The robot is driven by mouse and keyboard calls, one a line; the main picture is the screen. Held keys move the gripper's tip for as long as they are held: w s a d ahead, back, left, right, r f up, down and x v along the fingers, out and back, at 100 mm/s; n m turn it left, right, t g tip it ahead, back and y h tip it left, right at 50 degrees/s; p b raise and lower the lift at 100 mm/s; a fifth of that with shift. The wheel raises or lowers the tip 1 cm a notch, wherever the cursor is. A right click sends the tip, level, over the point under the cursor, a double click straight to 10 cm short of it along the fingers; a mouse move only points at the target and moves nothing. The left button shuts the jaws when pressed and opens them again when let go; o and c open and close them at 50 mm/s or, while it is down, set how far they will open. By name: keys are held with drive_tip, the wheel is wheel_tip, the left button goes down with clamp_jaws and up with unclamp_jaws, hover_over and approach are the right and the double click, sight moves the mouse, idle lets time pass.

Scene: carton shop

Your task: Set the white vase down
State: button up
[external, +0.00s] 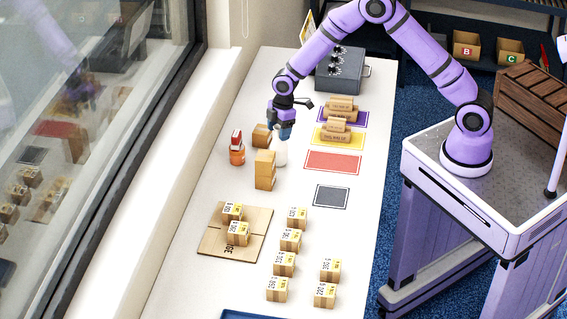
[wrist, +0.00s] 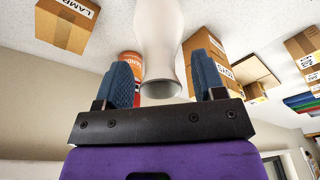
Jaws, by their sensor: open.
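The white vase (external: 281,155) appears to stand upright on the white table, just right of the small cardboard boxes. In the wrist view the vase (wrist: 160,35) rises between the blue fingers, with its round mouth towards my palm. My gripper (external: 282,131) is right above the vase in the external view. In the wrist view my gripper (wrist: 166,85) is open, with a visible gap between the vase and each finger. The vase's foot is cut off in the wrist view.
Brown boxes (external: 265,170) and an orange jar (external: 237,154) stand close to the left. Red (external: 333,161), yellow and purple mats lie to the right, the latter two bearing parcels. A grey mat (external: 331,196) is bare. Several small cartons occupy the near table.

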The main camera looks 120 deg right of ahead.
drive_tip(key=r, duration=0.3)
drive_tip(key=s+r, duration=0.1)
drive_tip(key=r, duration=0.6)
drive_tip(key=shift+s+r, duration=0.35)
drive_tip(key=shift+r, duration=0.05)
drive_tip(key=s+a+r+t+h, duration=0.1)
drive_tip(key=s+a+r, duration=0.1)
drive_tip(key=a+r, duration=1)
drive_tip(key=s+a+r, duration=0.1)
drive_tip(key=a+r, duration=0.7)
drive_tip(key=a, duration=0.8)
drive_tip(key=s+a+r+t+y, duration=0.1)
drive_tip(key=s+a+r+t, duration=0.1)
drive_tip(key=s+a, duration=1.5)
drive_tip(key=s, duration=0.3)
drive_tip(key=shift+a+r, duration=0.25)
drive_tip(key=shift+r, duration=0.1)
